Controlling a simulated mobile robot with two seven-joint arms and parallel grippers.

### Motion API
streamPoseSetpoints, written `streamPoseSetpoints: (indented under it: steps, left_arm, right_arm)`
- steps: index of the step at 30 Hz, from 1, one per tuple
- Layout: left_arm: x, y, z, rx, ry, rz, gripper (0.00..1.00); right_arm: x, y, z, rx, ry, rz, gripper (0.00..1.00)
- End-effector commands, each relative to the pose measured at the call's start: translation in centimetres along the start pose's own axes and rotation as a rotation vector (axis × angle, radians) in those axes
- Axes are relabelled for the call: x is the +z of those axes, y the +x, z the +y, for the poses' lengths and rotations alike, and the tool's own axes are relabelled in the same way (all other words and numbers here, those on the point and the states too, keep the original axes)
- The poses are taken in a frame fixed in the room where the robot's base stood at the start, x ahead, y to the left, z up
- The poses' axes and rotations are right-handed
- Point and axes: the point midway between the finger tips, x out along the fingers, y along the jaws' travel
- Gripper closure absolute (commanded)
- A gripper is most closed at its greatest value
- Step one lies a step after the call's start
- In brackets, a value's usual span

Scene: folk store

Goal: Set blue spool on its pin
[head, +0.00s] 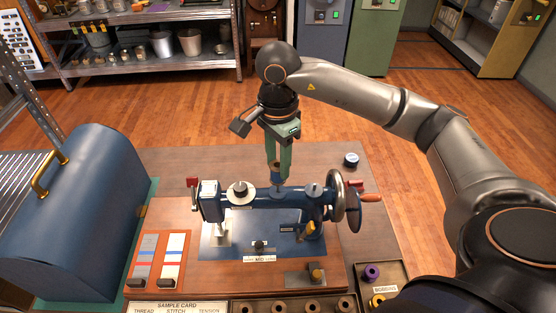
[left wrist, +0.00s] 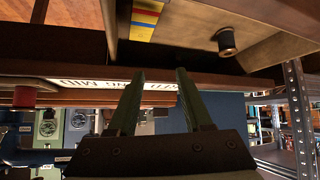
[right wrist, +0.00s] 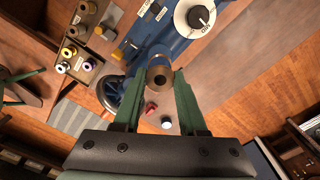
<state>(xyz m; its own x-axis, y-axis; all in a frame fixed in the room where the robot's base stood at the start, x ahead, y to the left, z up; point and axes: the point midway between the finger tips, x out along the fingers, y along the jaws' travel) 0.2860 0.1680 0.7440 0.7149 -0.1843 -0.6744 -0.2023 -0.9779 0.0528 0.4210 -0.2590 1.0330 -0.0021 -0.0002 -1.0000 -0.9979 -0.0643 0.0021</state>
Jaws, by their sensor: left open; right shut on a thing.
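The blue spool (head: 277,177), with brown wooden ends, is between the fingertips of my right gripper (head: 277,163), which is shut on it. It also shows in the right wrist view (right wrist: 158,75), its brown end facing the camera. In the head view it is held upright, directly over the top of the blue sewing machine's arm (head: 265,197). The pin is not clearly seen under it, and I cannot tell whether the spool touches the machine. My left gripper (left wrist: 158,82) is open and empty in the left wrist view; it is out of the head view.
The machine's handwheel (head: 343,200) stands to the right of the spool, and a round dial (head: 240,190) to the left. A bobbin tray (head: 395,275) is at front right, a blue domed cover (head: 75,205) at left.

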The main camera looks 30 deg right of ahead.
Motion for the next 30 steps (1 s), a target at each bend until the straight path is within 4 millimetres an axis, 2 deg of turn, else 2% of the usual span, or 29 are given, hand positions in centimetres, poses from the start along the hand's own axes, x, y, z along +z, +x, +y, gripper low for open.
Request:
streamPoseSetpoints:
  steps: [11, 30]
  left_arm:
    - [0.1, 0.1, 0.0, 0.0, 0.0, 0.001, 0.5]
    - [1.4, 1.4, -0.1, 0.0, -0.001, 0.001, 0.5]
  right_arm:
    - [0.0, 0.1, 0.0, 0.0, 0.0, 0.0, 0.91]
    - [0.0, 2.1, 0.0, 0.0, 0.0, 0.0, 0.91]
